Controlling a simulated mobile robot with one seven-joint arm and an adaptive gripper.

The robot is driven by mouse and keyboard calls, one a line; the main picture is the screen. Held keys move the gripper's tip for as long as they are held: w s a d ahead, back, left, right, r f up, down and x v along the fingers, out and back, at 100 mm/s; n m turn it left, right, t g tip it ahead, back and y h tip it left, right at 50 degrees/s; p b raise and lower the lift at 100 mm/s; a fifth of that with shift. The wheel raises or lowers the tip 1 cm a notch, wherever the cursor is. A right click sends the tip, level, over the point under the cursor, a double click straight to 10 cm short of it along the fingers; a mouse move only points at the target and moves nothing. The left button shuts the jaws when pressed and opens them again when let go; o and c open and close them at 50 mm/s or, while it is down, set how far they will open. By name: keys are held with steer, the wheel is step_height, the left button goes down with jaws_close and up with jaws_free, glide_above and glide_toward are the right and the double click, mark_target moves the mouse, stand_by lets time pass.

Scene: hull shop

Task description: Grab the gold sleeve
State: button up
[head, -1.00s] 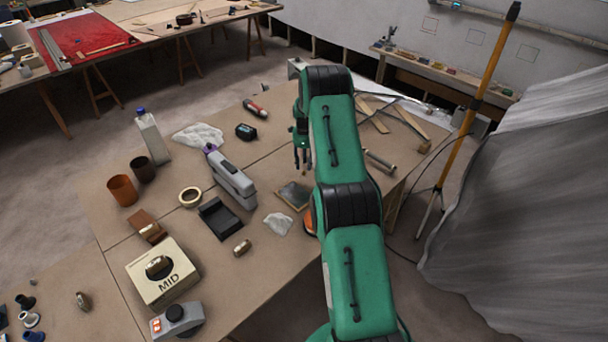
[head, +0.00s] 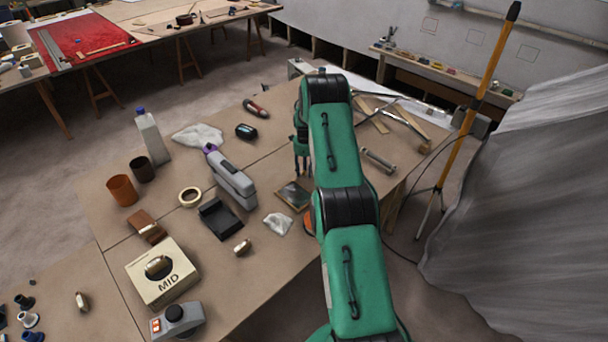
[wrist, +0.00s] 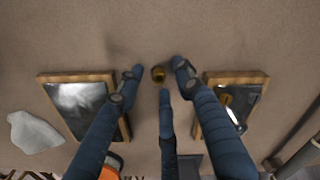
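In the head view my gripper (head: 302,168) points down over the bench beside my green arm; the sleeve there cannot be made out.
Two wood-framed panels flank my fingers, one left (wrist: 80,78) and one right (wrist: 235,78). A crumpled white cloth (head: 277,224), a grey tool (head: 232,183) and a black tray (head: 220,219) lie nearby. A box marked MID (head: 165,285) stands nearer. Bench above the sleeve in the wrist view is clear.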

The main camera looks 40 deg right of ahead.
mark_target(304, 172)
jaws_close()
steer(key=shift+r, duration=0.2)
steer(key=shift+r, duration=0.85)
steer(key=shift+s+a+r, duration=0.1)
steer(key=shift+s+r, duration=0.05)
steer(key=shift+r, duration=0.65)
steer(key=s+a, duration=0.3)
steer(key=s, duration=0.1)
steer(key=s+a+r, duration=0.1)
steer(key=s+a, duration=0.2)
steer(key=s, duration=0.1)
steer(key=s+a+p, duration=0.1)
steer(key=s+a, duration=0.2)
steer(key=s, duration=0.1)
steer(key=shift+s+r, duration=0.15)
steer(key=shift+s, duration=0.15)
